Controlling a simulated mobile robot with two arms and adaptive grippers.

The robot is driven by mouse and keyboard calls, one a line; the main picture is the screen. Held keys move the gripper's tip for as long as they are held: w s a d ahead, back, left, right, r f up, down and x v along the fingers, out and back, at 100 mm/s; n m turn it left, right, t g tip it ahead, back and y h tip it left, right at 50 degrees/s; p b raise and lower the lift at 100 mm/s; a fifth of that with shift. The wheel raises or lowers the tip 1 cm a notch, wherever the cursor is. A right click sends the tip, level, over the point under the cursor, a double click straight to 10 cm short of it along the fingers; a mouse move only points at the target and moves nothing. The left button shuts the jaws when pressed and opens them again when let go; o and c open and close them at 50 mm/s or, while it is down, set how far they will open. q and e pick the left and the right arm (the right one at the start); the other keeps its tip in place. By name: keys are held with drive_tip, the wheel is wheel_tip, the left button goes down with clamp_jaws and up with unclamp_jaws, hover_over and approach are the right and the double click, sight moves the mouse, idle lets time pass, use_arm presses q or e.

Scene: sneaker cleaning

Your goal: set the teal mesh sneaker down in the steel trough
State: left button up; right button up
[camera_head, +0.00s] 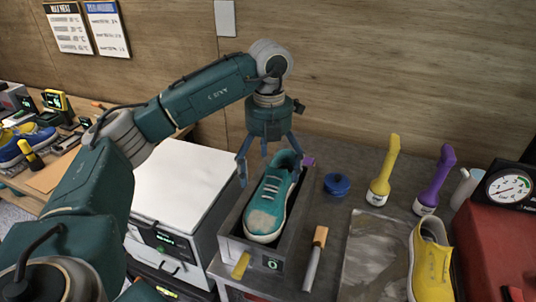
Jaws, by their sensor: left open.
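The teal mesh sneaker (268,209), with a white sole and a brownish smudge on its toe, lies in the steel trough (231,245). Its toe points toward the near end and its heel toward the far end. My left gripper (268,168) is open above the sneaker's heel end, its fingers pointing down on either side of it. I cannot tell whether the fingers touch the shoe. The trough floor is mostly hidden under the sneaker. My right gripper is not in view.
A wooden-handled tool (316,250) lies right of the trough, with a blue round container (336,184) behind it. A yellow shoe (430,262) is at the right. A white-topped box (185,180) stands left.

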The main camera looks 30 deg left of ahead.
use_arm(q)
wheel_tip(320, 180, up, 8)
drive_tip(key=shift+f, duration=0.25)
drive_tip(key=shift+d+f, duration=0.1)
idle(0.4)
